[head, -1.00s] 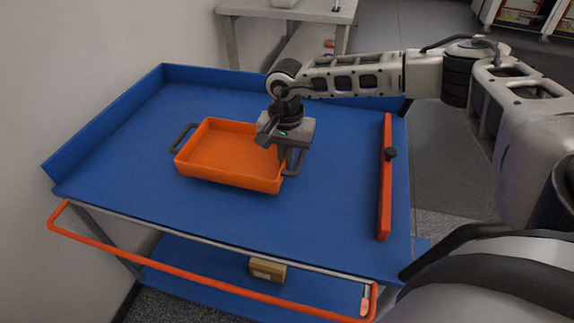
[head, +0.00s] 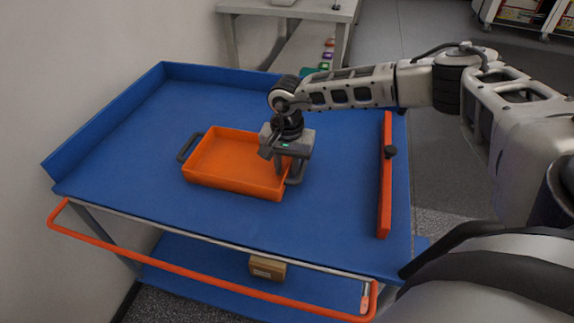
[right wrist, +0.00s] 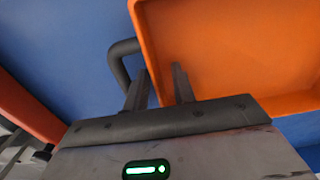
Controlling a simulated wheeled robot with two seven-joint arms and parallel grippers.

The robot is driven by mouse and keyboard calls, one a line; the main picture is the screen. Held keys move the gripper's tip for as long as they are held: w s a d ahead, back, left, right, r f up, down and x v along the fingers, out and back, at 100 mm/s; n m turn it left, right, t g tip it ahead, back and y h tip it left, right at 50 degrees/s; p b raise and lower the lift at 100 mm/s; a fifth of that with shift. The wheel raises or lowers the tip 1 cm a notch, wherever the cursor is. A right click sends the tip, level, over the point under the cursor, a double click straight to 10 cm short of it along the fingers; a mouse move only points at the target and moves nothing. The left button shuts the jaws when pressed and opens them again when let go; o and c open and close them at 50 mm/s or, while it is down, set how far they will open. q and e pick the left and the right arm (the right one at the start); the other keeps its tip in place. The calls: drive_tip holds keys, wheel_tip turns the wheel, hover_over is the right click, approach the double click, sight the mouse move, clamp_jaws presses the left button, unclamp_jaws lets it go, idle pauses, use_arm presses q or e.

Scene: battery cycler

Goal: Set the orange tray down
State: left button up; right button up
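The orange tray (head: 232,178) is level over the blue top of the cart, left of centre in the head view. It is empty, with a dark handle at each end. The head view does not clearly show whether its underside touches the cart top. My right gripper (head: 288,168) is at the tray's right end, beside the right handle. In the right wrist view, the right gripper's fingers (right wrist: 162,78) straddle the end wall of the tray (right wrist: 230,50), one outside by the handle (right wrist: 119,62) and one inside. They appear shut on that wall. My left gripper is not in view.
The blue cart top (head: 130,150) has free room around the tray. An orange bar (head: 385,185) runs along its right side. A wall stands close on the left. A small brown box (head: 267,268) sits on the lower shelf.

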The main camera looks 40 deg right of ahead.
wheel_tip(320, 180, up, 12)
drive_tip(key=shift+r, duration=0.2)
idle(0.4)
drive_tip(key=shift+s+f, duration=0.1)
